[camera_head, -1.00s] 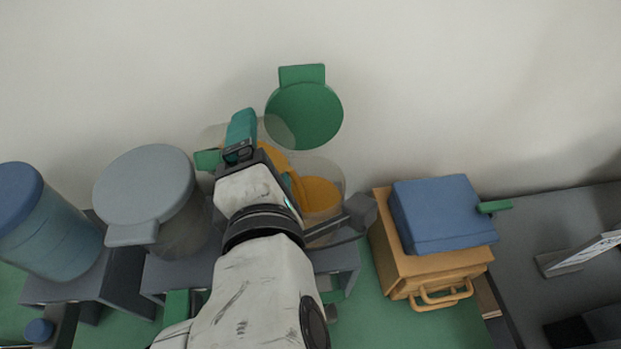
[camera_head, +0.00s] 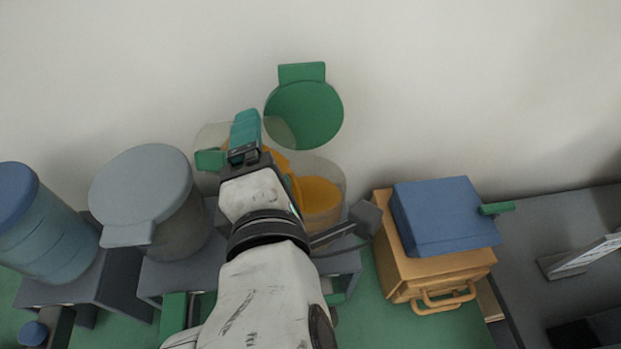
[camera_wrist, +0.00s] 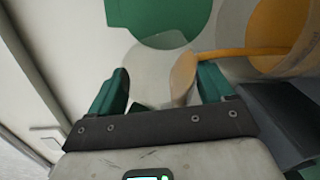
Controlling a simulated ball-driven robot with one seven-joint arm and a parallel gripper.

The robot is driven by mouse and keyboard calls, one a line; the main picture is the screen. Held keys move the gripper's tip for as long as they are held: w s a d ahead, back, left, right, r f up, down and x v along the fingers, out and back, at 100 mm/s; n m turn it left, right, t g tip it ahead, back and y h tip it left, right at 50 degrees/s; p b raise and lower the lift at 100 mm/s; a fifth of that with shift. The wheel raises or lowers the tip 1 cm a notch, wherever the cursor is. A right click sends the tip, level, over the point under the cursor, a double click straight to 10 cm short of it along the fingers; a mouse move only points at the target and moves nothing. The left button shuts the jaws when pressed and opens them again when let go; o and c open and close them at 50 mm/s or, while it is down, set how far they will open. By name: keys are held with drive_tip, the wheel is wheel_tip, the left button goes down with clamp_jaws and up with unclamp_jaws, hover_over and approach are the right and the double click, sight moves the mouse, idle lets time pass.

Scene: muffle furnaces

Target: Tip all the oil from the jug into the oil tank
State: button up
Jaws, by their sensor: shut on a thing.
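The clear jug (camera_head: 210,138) is tilted beside the oil tank, partly hidden by my gripper. My gripper (camera_head: 245,138) is shut on the jug's green handle (camera_head: 209,160); in the wrist view the handle (camera_wrist: 140,107) shows between the fingertips (camera_wrist: 160,88). Orange oil shows in the jug, and an orange stream (camera_wrist: 235,52) runs from it towards the tank. The oil tank (camera_head: 332,170) is a clear cylinder holding orange oil (camera_head: 318,196). Its round green lid (camera_head: 305,112) stands open against the wall; it also shows in the wrist view (camera_wrist: 160,18).
A grey-lidded container (camera_head: 145,190) stands left of my arm, with a blue drum (camera_head: 45,235) farther left. An orange furnace box (camera_head: 430,275) with a blue top (camera_head: 445,220) stands right of the tank. A grey bench (camera_head: 550,230) is at far right.

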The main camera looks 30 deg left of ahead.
drive_tip(key=shift+d+b, duration=0.15)
drive_tip(key=shift+b, duration=0.2)
drive_tip(key=shift+d+r+m+t+y+b, duration=0.1)
drive_tip(key=shift+d+m+t+y+b, duration=0.1)
drive_tip(key=shift+m+t+y+b, duration=0.45)
idle(1.2)
drive_tip(key=shift+w+m+g, duration=0.1)
drive_tip(key=shift+m+g, duration=0.15)
drive_tip(key=shift+w+r, duration=0.15)
drive_tip(key=shift+w, duration=0.2)
drive_tip(key=shift+w+p, duration=0.1)
drive_tip(key=shift+p, duration=0.25)
drive_tip(key=shift+s+d, duration=0.15)
drive_tip(key=shift+s, duration=1)
drive_tip(key=shift+w+f, duration=0.2)
